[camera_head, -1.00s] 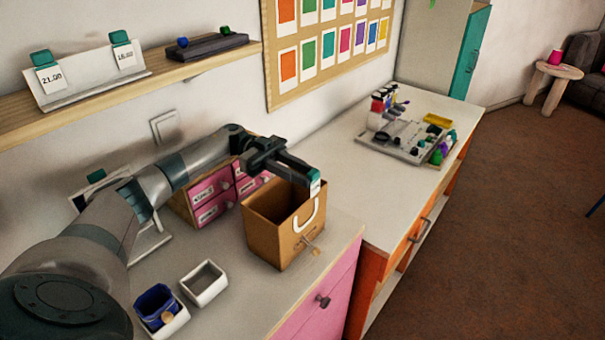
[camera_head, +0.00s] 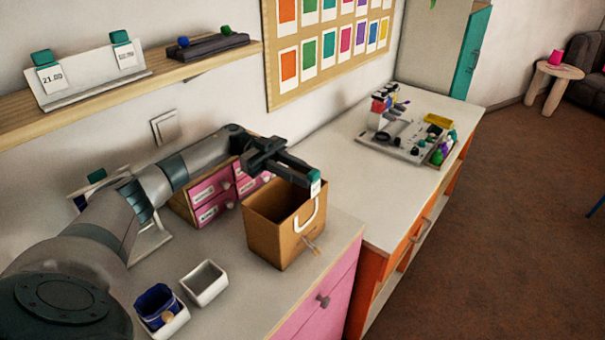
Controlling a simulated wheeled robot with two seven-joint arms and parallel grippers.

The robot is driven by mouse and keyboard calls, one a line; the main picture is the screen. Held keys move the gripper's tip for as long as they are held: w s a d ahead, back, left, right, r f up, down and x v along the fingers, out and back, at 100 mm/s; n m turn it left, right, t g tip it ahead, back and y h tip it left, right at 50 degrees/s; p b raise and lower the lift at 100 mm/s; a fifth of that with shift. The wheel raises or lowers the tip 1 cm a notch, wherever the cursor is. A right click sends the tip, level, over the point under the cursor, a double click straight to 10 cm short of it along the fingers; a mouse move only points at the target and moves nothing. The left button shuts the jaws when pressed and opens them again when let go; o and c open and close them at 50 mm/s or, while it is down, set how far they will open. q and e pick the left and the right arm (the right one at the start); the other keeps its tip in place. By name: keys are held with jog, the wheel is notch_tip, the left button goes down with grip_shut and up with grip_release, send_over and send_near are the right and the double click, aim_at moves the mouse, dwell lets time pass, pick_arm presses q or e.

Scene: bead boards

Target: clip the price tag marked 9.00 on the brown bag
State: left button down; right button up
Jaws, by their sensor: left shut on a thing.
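The brown bag (camera_head: 270,232) stands upright and open on the counter, with a white handle (camera_head: 309,218) on its right side. My left gripper (camera_head: 312,177) is above the bag's right rim, shut on a price tag (camera_head: 315,188) with a teal clip and a white card. The card hangs at the rim by the handle; its print is too small to read, and I cannot tell whether the clip touches the rim. Two other tags, one reading 21.00 (camera_head: 49,76) and one harder to read (camera_head: 126,55), sit on a white holder on the shelf. My right gripper is not in view.
Pink drawers (camera_head: 212,205) stand behind the bag. A white box (camera_head: 205,284) and a dark blue pouch (camera_head: 157,306) are at the front left. A grey tray of small items (camera_head: 392,150) lies on the farther counter, whose near part is clear.

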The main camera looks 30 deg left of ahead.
aim_at(315, 191)
pick_arm(q)
jog(key=shift+f+b, duration=1.05)
jog(key=shift+f, duration=0.55)
